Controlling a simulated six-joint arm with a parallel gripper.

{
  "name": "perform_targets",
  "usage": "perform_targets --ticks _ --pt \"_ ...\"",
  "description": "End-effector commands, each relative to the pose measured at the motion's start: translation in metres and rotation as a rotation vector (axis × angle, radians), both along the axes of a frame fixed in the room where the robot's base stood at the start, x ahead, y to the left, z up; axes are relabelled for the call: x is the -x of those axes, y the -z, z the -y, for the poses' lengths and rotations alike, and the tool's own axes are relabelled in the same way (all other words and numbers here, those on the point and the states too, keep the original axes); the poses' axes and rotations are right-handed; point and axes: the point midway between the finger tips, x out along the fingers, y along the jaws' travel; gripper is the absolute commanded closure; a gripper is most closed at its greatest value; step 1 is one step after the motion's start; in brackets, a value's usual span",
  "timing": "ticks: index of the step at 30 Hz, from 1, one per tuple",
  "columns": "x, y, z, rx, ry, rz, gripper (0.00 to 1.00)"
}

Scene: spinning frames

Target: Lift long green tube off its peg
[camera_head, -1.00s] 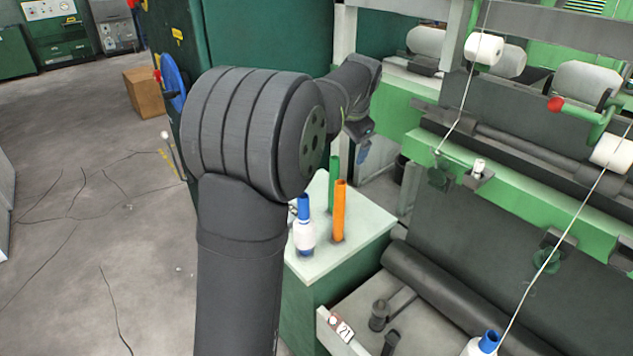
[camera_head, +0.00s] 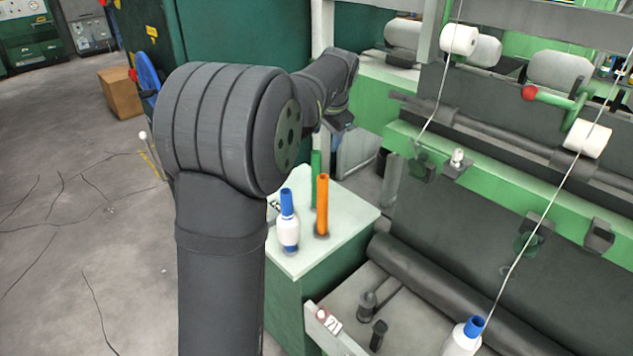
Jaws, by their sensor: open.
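The long green tube (camera_head: 316,178) stands upright on the pale top of a green stand. Its lower part is partly hidden by the orange tube (camera_head: 322,205), which stands upright just in front and to the right. A white bobbin with a blue top (camera_head: 288,220) stands at the left front of the same top. My gripper (camera_head: 338,122) is at the far end of my dark arm, above and right of the green tube in the picture. It is small and dark, with its fingers hard to make out. It is open and appears apart from the tube.
The stand's pale top (camera_head: 350,222) has bare room to the right. The green spinning frame (camera_head: 480,180) with rollers and threads fills the right side. A white bobbin (camera_head: 462,338) stands at the lower right. A dark green cabinet (camera_head: 240,40) is behind my arm.

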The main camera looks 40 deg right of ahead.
Motion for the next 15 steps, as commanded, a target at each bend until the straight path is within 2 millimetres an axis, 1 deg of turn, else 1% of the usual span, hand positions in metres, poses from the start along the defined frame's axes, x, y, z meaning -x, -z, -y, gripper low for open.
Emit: perform_targets --ticks 5,7,15 --pt "-0.001 0.0 0.0 0.002 -0.005 -0.003 0.46" --pt "-0.006 0.0 0.001 0.016 -0.049 -0.024 0.46" --pt "-0.044 -0.005 0.009 0.144 -0.455 -0.251 0.46"
